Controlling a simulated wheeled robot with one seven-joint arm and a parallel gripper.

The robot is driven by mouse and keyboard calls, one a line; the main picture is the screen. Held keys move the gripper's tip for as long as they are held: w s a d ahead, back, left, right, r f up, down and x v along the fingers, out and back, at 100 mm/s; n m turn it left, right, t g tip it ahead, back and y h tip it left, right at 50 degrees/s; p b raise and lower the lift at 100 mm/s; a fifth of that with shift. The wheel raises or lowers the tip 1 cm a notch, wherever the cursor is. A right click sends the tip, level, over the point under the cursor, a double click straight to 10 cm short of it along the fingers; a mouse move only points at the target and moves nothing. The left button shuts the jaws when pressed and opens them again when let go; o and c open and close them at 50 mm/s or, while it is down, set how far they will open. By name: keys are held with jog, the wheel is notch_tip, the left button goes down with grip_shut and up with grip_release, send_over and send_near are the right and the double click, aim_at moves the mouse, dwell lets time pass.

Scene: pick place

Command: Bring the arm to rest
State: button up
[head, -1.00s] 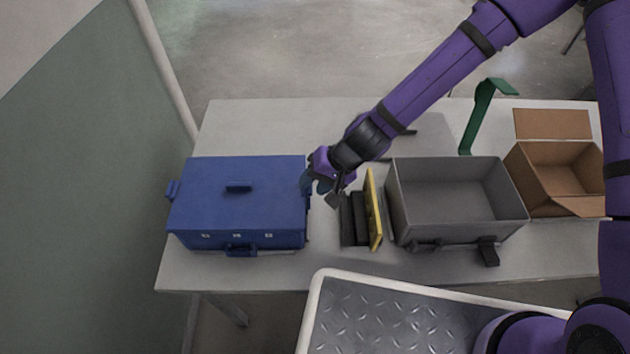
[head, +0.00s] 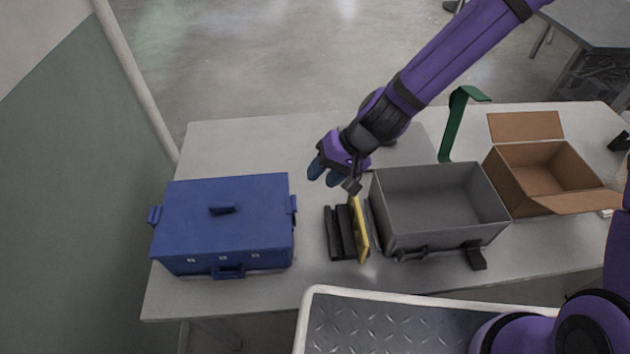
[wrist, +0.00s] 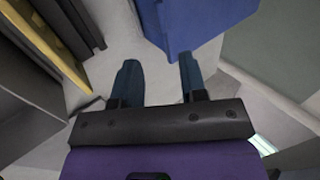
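My purple gripper (head: 318,174) is in the air above the table, between the blue toolbox and the grey bin in the head view. In the wrist view its two blue fingertips (wrist: 158,80) stand apart with nothing between them. The blue toolbox (head: 222,220) is closed and sits at the left of the table; a corner of it shows in the wrist view (wrist: 195,22), beyond the fingers and apart from them.
A black item (head: 340,232) and a yellow panel (head: 358,228) stand beside the empty grey bin (head: 440,200). An open cardboard box (head: 540,175) and a green bent stand (head: 452,125) are further right. The white table (head: 240,140) is clear at the back left.

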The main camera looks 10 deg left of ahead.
jog(key=shift+d+r, duration=0.25)
jog(key=shift+r, duration=0.1)
dwell(0.3)
jog(key=w+d+r+t+h, duration=0.1)
jog(key=d+r+t+h, duration=0.3)
jog(key=d+r, duration=1.5)
jog(key=s+d+r+m+t+h, duration=0.2)
jog(key=s+d+r, duration=1.1)
jog(key=s+d, duration=0.1)
jog(key=shift+d+m+t+h, duration=0.3)
jog(key=shift+d+t+h, duration=0.1)
jog(key=shift+d, duration=0.2)
jog(key=shift+s, duration=0.1)
